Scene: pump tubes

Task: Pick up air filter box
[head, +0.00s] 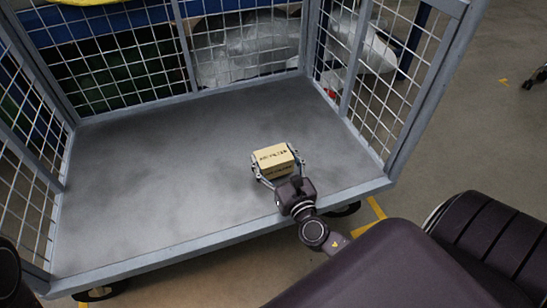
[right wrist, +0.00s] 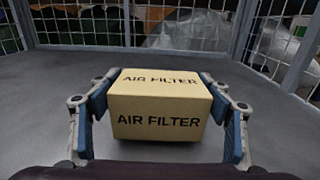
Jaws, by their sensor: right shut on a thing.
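The air filter box (head: 274,160) is a small tan carton over the front right part of the cart's grey deck in the head view. It also fills the middle of the right wrist view (right wrist: 160,108), with AIR FILTER printed in black on its top and front. My right gripper (head: 277,166) is shut on it, with one finger pad at each side; both fingers also show in the right wrist view (right wrist: 160,120). I cannot tell whether the box touches the deck. My left gripper is not in view.
The cart deck (head: 150,180) is otherwise bare and open toward me. Wire mesh walls (head: 110,62) close its left, back and right sides. A grey post (head: 425,90) stands at the front right. Yellow floor tape (head: 370,220) lies by the cart's front right corner.

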